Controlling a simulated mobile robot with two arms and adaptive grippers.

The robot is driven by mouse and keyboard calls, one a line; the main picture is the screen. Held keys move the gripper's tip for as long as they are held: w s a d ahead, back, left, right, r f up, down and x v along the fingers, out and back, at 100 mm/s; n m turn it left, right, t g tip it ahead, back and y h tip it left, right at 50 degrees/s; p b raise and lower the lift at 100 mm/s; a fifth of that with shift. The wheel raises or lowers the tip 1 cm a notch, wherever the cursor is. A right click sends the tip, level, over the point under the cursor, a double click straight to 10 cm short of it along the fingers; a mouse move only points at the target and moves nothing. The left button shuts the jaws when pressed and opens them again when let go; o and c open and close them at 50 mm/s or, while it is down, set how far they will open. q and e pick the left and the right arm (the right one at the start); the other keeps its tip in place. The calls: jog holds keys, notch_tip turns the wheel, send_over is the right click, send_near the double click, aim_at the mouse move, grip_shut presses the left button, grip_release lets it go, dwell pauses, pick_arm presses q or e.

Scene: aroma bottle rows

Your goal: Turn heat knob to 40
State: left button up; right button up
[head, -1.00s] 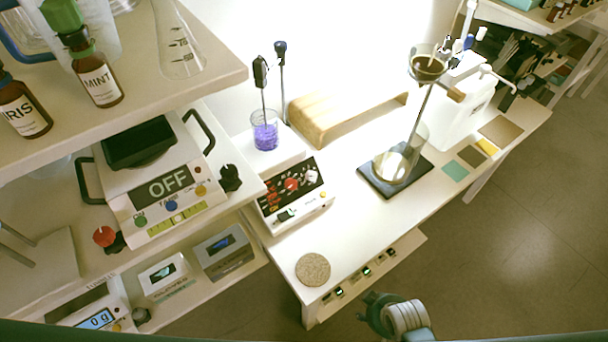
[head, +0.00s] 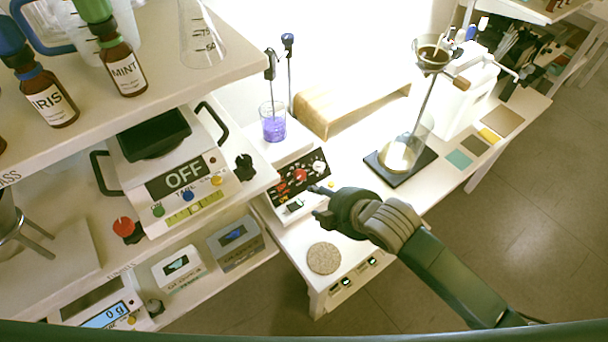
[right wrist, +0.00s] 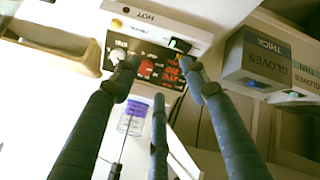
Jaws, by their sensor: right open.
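The hot plate stirrer (head: 284,190) stands on the white bench, its dark sloped control panel facing me. The panel carries a red knob (head: 299,174) and a whitish knob (head: 319,167). I cannot tell which is the heat knob, as its lettering is too small. The right wrist view also shows the red knob (right wrist: 146,68) and the whitish knob (right wrist: 118,56), with lit red digits beside them. My right gripper (head: 319,202) is open and empty, just in front of the panel. In the right wrist view my right gripper (right wrist: 161,70) has its fingers spread across the panel. My left gripper is out of view.
A beaker of purple liquid (head: 273,128) stands on the hot plate, with probes above it. A round cork mat (head: 323,258) lies at the bench's front. A stand with a glass funnel (head: 433,58) is to the right. Shelves with bottles and a balance (head: 180,178) are left.

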aim_at(302, 176)
jog(key=w+a+f+n, duration=0.1)
jog(key=w, duration=0.2)
jog(key=w+a+f+n, duration=0.1)
jog(key=w+a+f, duration=0.1)
jog(key=w, duration=0.2)
jog(key=w+a+f+n+p, duration=0.1)
jog(key=w+f+n, duration=0.1)
jog(key=w, duration=0.2)
jog(key=shift+w+a+f+t, duration=0.15)
jog(key=shift+w+a+t, duration=0.05)
jog(key=shift+a+t, duration=0.1)
jog(key=shift+c, duration=0.5)
grip_shut()
